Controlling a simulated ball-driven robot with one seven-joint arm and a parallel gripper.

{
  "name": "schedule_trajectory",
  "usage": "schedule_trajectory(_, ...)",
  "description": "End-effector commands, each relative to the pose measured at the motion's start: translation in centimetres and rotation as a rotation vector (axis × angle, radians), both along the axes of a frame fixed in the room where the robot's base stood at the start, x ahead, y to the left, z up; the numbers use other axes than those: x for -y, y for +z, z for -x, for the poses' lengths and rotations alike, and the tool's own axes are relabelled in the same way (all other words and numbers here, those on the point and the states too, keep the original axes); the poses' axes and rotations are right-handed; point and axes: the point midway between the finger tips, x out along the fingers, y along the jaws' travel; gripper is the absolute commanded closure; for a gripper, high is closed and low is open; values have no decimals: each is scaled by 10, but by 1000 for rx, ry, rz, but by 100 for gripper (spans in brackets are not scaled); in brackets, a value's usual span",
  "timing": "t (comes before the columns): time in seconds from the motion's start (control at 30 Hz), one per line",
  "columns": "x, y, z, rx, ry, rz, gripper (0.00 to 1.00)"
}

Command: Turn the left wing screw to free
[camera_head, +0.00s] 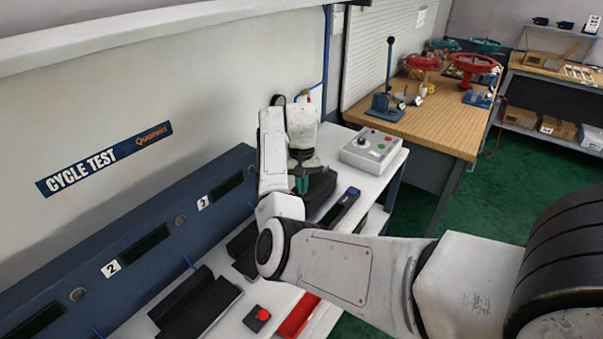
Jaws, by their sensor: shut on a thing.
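A dark device (320,189), apparently the valve positioner, sits on the white bench at the far end of the row of black cradles. My gripper (302,186) points down at its left side, with greenish fingertips close together. It is shut on a small part there, taken to be a wing screw. The screw itself is too small and too covered by the fingers to make out, including how far it is turned. My wrist and forearm hide much of the device's left side.
Empty black cradles (196,303) line the bench before a blue panel (140,240). A red button box (257,318) and red tray (298,315) lie near the front edge. A grey control box (370,149) stands beyond the device. A wooden table (447,123) holds red and green valves.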

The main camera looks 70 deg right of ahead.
Motion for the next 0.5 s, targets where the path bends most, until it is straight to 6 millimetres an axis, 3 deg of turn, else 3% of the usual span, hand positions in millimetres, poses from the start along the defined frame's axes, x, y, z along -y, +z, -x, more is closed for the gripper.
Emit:
schedule_trajectory(0.03, 0, 6, 2, -4, 44, 0, 100)
schedule_trajectory(0.5, 1, 3, 1, 0, 484, 0, 100)
